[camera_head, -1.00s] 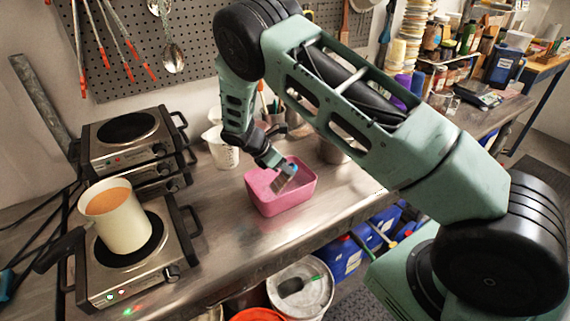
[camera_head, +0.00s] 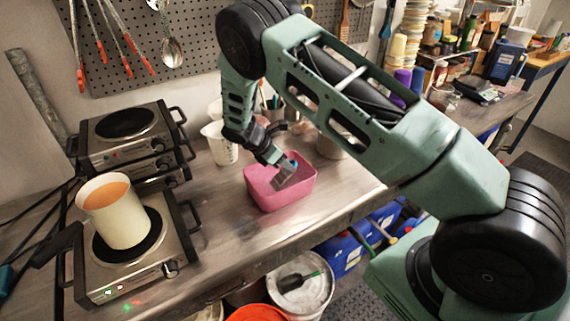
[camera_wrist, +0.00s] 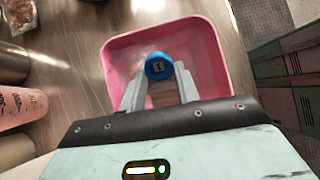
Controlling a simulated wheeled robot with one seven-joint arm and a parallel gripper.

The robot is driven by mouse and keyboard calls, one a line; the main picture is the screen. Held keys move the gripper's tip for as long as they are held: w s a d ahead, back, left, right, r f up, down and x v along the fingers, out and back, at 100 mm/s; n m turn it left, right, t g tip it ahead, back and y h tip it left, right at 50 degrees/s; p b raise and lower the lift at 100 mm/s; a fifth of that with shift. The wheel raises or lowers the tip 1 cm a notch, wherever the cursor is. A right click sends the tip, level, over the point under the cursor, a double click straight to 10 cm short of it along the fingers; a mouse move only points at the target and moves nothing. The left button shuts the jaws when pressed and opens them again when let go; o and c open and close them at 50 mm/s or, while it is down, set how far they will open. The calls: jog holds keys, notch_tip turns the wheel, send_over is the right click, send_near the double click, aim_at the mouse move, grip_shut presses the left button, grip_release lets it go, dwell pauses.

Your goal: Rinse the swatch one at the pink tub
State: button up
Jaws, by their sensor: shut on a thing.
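The pink tub (camera_head: 282,199) stands on the steel bench, near the middle of the head view. In the wrist view, the tub (camera_wrist: 214,50) lies under and around my gripper's fingers. My gripper (camera_head: 287,178) points down into the tub's opening. In the wrist view, my gripper (camera_wrist: 160,90) is shut on a piece with a round blue tag (camera_wrist: 158,66) that carries a dark mark. A brown strip, which looks like the swatch (camera_wrist: 163,94), shows between the fingers below the tag. Its lower end is hidden, and I cannot tell whether it touches liquid.
A white pot of orange liquid (camera_head: 116,214) sits on the front hot plate (camera_head: 150,270) at left. More hot plates (camera_head: 124,140) are stacked behind. A white measuring jug (camera_head: 219,144) stands behind the tub. Buckets (camera_head: 303,285) stand below.

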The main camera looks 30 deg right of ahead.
jog(key=shift+s+a, duration=0.55)
jog(key=shift+w, duration=0.1)
jog(key=shift+w+d, duration=0.45)
jog(key=shift+d, duration=0.1)
jog(key=shift+s+a, duration=0.55)
jog(key=shift+a, duration=0.05)
jog(key=shift+w+d, duration=0.1)
jog(key=shift+w+d, duration=0.45)
jog(key=shift+d, duration=0.05)
